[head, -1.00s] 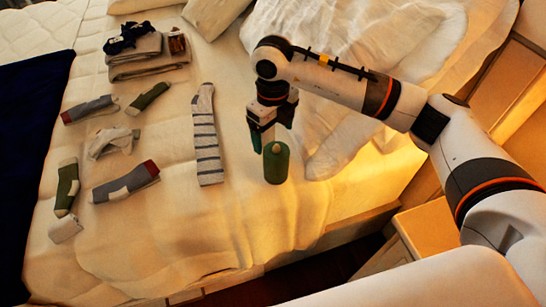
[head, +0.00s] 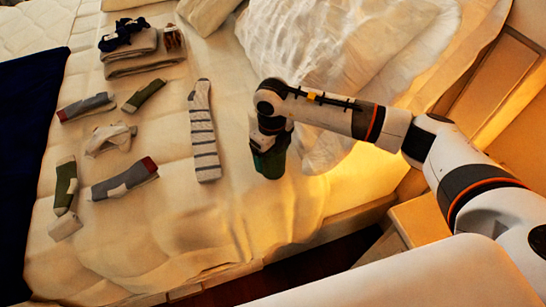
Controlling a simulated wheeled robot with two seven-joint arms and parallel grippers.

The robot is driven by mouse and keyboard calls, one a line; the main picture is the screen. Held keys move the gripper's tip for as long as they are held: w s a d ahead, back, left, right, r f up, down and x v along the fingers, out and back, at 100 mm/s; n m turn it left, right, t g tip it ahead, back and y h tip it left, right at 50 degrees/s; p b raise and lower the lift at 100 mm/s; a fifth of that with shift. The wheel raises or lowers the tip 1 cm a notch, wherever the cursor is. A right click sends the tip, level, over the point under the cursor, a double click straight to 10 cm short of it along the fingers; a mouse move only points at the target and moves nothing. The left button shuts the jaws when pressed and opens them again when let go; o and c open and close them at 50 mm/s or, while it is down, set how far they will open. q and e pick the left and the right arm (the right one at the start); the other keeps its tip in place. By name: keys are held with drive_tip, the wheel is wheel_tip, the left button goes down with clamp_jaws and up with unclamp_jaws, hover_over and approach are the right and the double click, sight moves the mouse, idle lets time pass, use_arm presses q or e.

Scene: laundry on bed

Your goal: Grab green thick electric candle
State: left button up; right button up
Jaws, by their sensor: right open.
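The green thick electric candle (head: 270,165) stands upright on the bed, right of the striped sock. My right gripper (head: 268,148) has come down over the candle from above and hides its top. The fingers seem to be around the upper part of the candle, but the contact is hidden. The gripper is open. My left gripper is not in view.
A long grey striped sock (head: 204,130) lies just left of the candle. Several more socks (head: 125,180) and a folded stack of cloth (head: 145,60) lie farther left. A crumpled white duvet (head: 340,60) is behind my right arm. The bed in front of the candle is clear.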

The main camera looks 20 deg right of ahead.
drive_tip(key=c, duration=1.1)
drive_tip(key=shift+r, duration=0.1)
drive_tip(key=shift+c, duration=0.2)
